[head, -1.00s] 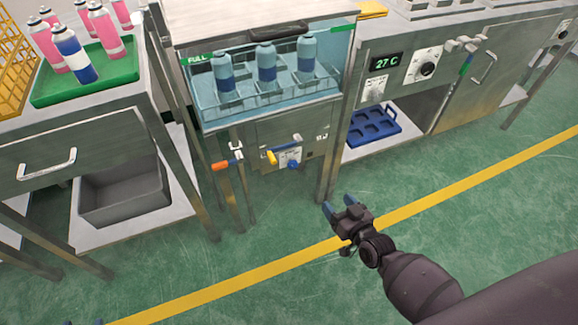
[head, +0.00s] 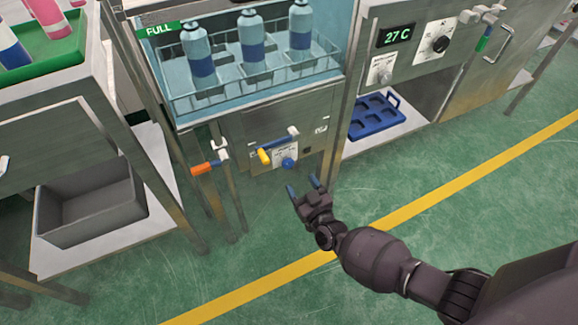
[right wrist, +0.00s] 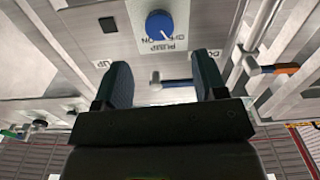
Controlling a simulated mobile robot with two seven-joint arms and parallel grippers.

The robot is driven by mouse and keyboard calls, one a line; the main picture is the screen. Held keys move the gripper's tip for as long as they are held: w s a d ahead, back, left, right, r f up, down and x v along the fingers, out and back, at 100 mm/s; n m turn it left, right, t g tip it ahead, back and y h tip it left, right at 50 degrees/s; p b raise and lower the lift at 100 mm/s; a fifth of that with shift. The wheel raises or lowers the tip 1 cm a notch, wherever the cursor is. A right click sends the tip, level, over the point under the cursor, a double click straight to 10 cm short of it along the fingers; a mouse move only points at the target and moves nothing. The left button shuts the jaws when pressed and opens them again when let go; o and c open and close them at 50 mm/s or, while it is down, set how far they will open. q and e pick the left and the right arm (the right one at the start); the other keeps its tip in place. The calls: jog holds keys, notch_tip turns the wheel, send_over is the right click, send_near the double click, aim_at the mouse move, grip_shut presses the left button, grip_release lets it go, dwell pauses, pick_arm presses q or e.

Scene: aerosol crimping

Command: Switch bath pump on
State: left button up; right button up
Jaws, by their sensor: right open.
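The bath pump switch (head: 288,163) is a round blue knob on a white plate, low on the steel front of the bath. In the right wrist view the knob (right wrist: 160,25) has a white pointer mark, and its plate reads PUMP with OFF and ON. My right gripper (head: 303,189) is open and empty, below the knob and apart from it. In the right wrist view its two blue fingers (right wrist: 160,82) stand apart, with the knob beyond the gap between them. My left gripper is not in view.
Above is the water bath (head: 240,95) with several blue-banded cans. A blue tray (head: 376,118) lies on the right shelf. Green floor is clear below.

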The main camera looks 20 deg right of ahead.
aim_at(289, 165)
jog(key=w, duration=0.2)
jog(key=w+b, duration=0.1)
jog(key=w, duration=0.1)
jog(key=w+b, duration=0.1)
jog(key=w, duration=0.2)
jog(key=shift+f, duration=0.25)
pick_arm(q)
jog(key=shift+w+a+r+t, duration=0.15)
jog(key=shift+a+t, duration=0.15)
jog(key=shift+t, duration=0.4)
pick_arm(e)
jog(key=shift+w+a+r, duration=0.1)
jog(key=shift+w+r, duration=0.05)
jog(key=shift+w, duration=0.4)
jog(key=shift+c, duration=0.3)
jog(key=c, duration=0.9)
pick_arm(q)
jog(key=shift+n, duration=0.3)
pick_arm(e)
jog(key=shift+o, duration=0.2)
